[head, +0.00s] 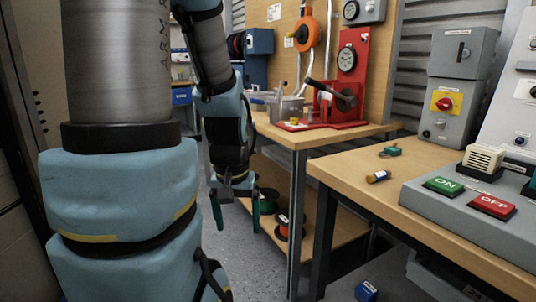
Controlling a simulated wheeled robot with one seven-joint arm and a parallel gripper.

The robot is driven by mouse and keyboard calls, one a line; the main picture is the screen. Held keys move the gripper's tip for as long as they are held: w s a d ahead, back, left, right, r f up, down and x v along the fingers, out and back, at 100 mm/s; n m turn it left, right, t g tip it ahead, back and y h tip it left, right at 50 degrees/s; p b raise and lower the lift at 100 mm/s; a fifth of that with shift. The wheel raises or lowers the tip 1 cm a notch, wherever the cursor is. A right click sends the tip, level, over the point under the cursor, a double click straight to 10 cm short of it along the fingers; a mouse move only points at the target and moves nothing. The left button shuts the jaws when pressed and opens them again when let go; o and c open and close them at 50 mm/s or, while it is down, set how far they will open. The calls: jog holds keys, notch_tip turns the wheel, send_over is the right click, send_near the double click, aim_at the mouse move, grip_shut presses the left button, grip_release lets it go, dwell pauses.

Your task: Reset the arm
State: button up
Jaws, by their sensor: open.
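My arm comes down from the top of the head view, with a large blue and grey link filling the left side. My gripper (235,212) hangs at the end of the arm, pointing down. Its two dark green fingers are apart, with nothing seen between them. It is in front of the left edge of the wooden workbench, at about the height of the lower shelf. A spool with orange on it stands on the shelf to the right of the fingers.
The workbench (345,133) carries a red press (352,90). A nearer table (345,169) holds a grey console with a green ON button (443,187) and a red OFF button (492,206). A small cylinder (378,177) lies near its edge. A blue object (366,291) is on the floor.

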notch_tip(320, 180, up, 19)
jog(key=p, duration=1.6)
jog(key=shift+p, duration=0.3)
jog(key=shift+f, duration=0.15)
jog(key=shift+c, duration=0.4)
